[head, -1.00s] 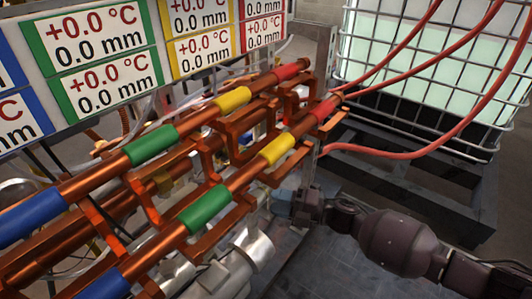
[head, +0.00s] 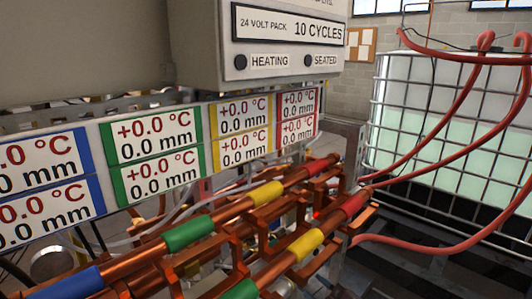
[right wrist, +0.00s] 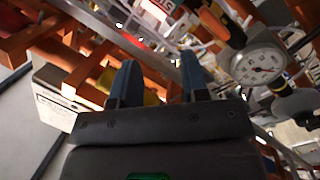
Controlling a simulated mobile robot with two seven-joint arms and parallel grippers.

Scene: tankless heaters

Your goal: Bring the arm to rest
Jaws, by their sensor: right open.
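My right gripper (right wrist: 160,85) shows in the right wrist view, with its two blue-grey fingers apart and nothing seen between them. Copper-coloured bars and pipes lie beyond and to the left of the fingers there. A round dial gauge (right wrist: 258,66) is to the right of the fingers, apart from them. In the head view now I cannot make out either gripper or arm. The left gripper is in neither current view.
Copper pipes with blue, green (head: 189,233), yellow (head: 265,194) and red bands run across the head view. Display panels (head: 158,150) read +0.0 °C and 0.0 mm. A grey box (head: 285,45) hangs above. Red hoses (head: 430,246) pass a caged white tank (head: 450,130) at right.

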